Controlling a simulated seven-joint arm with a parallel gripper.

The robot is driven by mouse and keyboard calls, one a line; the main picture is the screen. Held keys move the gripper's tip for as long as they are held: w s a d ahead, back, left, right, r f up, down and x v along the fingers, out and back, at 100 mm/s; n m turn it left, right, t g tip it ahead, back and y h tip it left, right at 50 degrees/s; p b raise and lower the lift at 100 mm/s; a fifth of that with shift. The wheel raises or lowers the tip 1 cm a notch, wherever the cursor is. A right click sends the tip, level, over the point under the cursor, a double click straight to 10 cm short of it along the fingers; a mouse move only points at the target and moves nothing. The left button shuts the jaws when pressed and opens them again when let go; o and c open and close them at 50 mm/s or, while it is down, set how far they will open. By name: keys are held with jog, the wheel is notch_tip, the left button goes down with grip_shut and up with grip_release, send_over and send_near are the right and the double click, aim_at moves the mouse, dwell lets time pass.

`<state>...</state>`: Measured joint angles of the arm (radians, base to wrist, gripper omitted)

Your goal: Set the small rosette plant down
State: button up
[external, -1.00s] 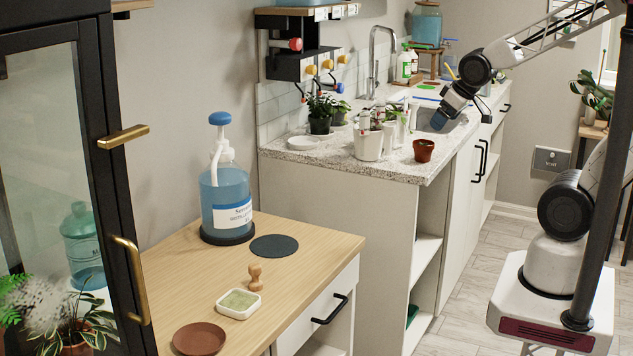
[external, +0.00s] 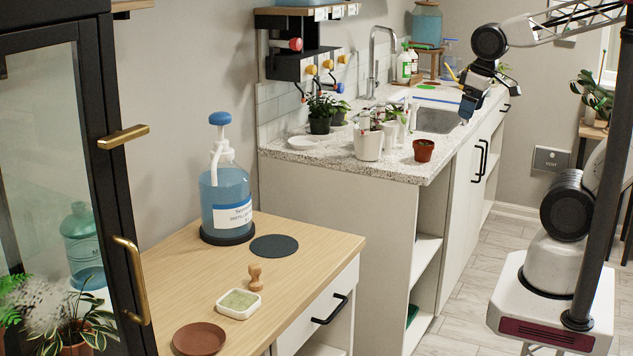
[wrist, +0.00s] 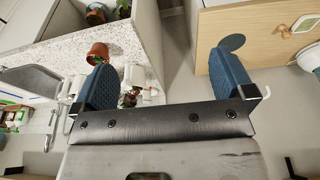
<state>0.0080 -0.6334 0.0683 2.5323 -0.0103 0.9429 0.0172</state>
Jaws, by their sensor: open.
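My gripper (external: 467,108) is in the air by the front edge of the counter near the sink. In the wrist view its two blue fingers (wrist: 164,78) are wide apart with nothing between them. A small terracotta pot (external: 423,150) stands upright near the counter's front corner, apart from my gripper; the pot also shows in the wrist view (wrist: 97,53), beyond the left finger. Dark contents show at its rim, but I cannot tell whether this is the small rosette plant. No rosette is clearly visible elsewhere.
White pots with plants (external: 368,143) and a dark pot (external: 320,124) stand on the speckled counter (external: 300,157) beside a white saucer (external: 303,142). The wooden cabinet top (external: 180,271) holds a blue pump bottle (external: 227,200), dark disc (external: 274,246), square dish (external: 239,303) and brown saucer (external: 199,339).

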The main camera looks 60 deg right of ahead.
jog(key=m+g, duration=0.2)
jog(key=m, duration=0.9)
send_near(423, 151)
jog(key=s+a+r, duration=0.1)
jog(key=a+r, duration=0.1)
jog(key=a, duration=0.1)
jog(key=w+d+f+m, duration=0.1)
jog(key=d, duration=0.1)
jog(key=d+f+m, duration=0.1)
jog(key=d+f, duration=0.1)
jog(key=w+d+f+m, duration=0.1)
jog(key=d+f+m, duration=0.1)
jog(key=d, duration=0.1)
jog(key=shift+w+g, duration=0.3)
jog(key=shift+w, duration=0.05)
jog(key=shift+f, duration=0.1)
jog(key=shift+f, duration=1.2)
jog(key=shift+f, duration=0.1)
